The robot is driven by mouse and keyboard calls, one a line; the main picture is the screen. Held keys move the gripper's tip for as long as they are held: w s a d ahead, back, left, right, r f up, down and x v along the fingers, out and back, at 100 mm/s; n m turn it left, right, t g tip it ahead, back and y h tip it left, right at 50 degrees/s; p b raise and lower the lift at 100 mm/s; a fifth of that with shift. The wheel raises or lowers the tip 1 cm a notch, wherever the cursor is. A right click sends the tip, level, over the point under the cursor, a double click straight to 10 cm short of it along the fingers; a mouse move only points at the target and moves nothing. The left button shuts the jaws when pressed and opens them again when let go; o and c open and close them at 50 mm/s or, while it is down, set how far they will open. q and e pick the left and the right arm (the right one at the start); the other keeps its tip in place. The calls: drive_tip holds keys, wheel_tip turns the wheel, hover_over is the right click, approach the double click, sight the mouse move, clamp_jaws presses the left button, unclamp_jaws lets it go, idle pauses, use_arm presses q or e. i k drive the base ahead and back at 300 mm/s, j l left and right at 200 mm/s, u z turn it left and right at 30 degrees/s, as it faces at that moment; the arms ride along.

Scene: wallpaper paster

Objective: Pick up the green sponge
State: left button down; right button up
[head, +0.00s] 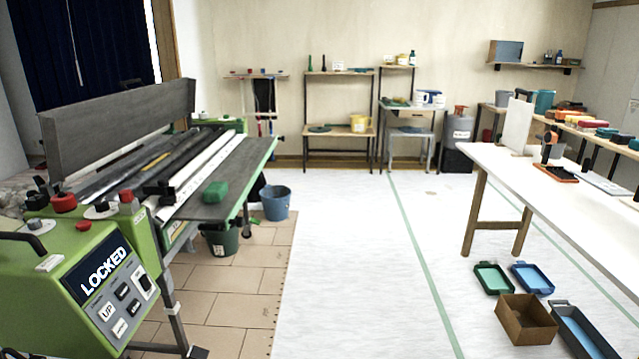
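A green sponge (215,192) lies on the dark flat bed (240,172) of the pasting machine at the left. It is near the bed's front edge, right of a black clamp-like part. Neither of my grippers shows in the head view, so nothing of mine is seen near the sponge.
The machine's green control box (75,290) with a "LOCKED" display stands at the front left. A blue bucket (275,202) and a dark green bucket (220,240) stand beside and under the bed. A white table (540,200) and floor trays (493,279) are at the right. The middle floor is clear.

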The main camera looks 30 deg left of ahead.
sight(216, 192)
drive_tip(key=i+u, duration=0.6)
drive_tip(key=u, duration=0.15)
drive_tip(key=i+u, duration=0.35)
drive_tip(key=i+l+u, duration=0.1)
drive_tip(key=i+u, duration=0.35)
drive_tip(key=i+l+u, duration=0.15)
drive_tip(key=u, duration=0.35)
drive_tip(key=i+l+u, duration=0.55)
drive_tip(key=l+u, duration=0.2)
drive_tip(key=u, duration=0.15)
